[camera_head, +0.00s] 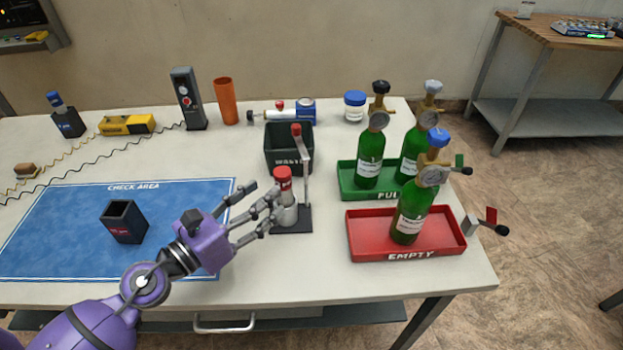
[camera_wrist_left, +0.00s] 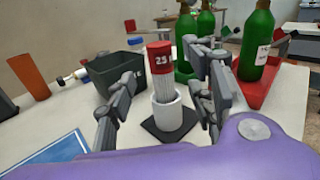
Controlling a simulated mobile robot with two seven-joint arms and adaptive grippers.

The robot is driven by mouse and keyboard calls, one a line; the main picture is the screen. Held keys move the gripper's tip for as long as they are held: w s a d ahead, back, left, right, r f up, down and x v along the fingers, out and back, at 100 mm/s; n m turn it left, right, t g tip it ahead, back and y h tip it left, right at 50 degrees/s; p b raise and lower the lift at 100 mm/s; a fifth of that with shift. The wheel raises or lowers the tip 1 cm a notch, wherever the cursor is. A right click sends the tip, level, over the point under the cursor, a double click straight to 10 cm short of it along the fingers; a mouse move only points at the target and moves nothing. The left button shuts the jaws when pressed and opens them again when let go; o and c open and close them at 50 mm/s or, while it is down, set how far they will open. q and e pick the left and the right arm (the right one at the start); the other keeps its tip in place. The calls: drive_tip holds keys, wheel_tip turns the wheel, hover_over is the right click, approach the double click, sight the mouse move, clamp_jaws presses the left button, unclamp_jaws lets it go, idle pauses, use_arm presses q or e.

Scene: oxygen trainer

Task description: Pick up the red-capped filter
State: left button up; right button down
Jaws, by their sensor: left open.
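The red-capped filter (camera_head: 283,178) stands upright, its lower part inside a white cup (camera_head: 288,214) on a dark square base (camera_head: 297,226), beside a grey post with a red top (camera_head: 305,170). In the left wrist view the filter (camera_wrist_left: 160,60) has a pale ribbed body under its red cap marked "2.5", with the white cup (camera_wrist_left: 167,115) around its lower end. My left gripper (camera_head: 258,207) is open just left of the filter in the head view. In the left wrist view the open fingers (camera_wrist_left: 165,92) are on either side of it, with visible gaps. My right gripper is not in view.
A dark waste bin (camera_head: 289,155) stands close behind the filter. Right are a green tray (camera_head: 345,187) and a red tray (camera_head: 358,243) with green bottles. The blue check-area mat (camera_head: 70,235) with a black holder (camera_head: 123,222) lies left.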

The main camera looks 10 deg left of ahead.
sight(283, 180)
use_arm(q)
drive_tip(key=shift+m, duration=0.6)
drive_tip(key=p+x, duration=0.1)
drive_tip(key=x, duration=0.2)
drive_tip(key=p+x, duration=0.2)
drive_tip(key=x, duration=0.1)
drive_tip(key=shift+w+d+r, duration=0.1)
drive_tip(key=shift+r, duration=0.15)
drive_tip(key=shift+w+d+f, duration=0.15)
drive_tip(key=shift+w+d, duration=0.05)
drive_tip(key=shift+w, duration=0.1)
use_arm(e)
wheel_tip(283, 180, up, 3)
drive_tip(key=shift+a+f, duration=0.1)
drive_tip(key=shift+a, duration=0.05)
use_arm(q)
drive_tip(key=shift+c, duration=0.2)
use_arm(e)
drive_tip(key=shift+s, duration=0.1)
use_arm(q)
clamp_jaws()
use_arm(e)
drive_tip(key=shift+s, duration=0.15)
